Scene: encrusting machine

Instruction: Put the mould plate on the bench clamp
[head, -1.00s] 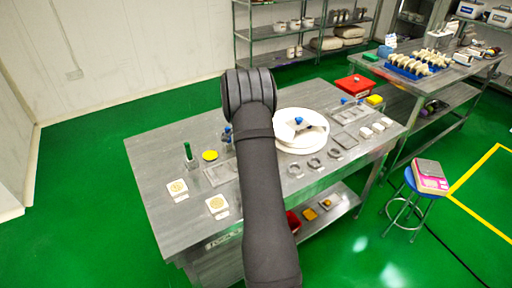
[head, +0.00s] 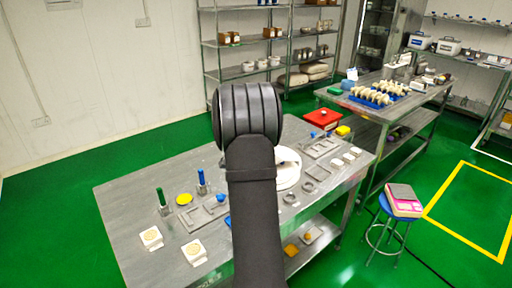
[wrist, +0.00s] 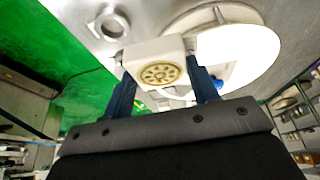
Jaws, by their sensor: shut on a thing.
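In the wrist view my gripper (wrist: 165,85) has its two blue fingers on either side of a white block with a round gold patterned face, the mould plate (wrist: 150,50). The gripper is shut on it. Behind the plate, a white round disc (wrist: 245,50) lies on the grey bench. In the head view my dark arm hides the gripper and the held plate. The same disc (head: 287,175) shows partly to the right of the arm. I cannot single out the bench clamp with certainty; grey fixtures (head: 188,217) with blue parts lie left of the arm.
Two white plates with gold patterns (head: 151,237) (head: 194,252) lie at the bench's front left. A green post (head: 162,200), a blue post (head: 202,180) and a yellow disc (head: 184,199) stand nearby. A red box (head: 322,118) is at the back. The bench's far left is clear.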

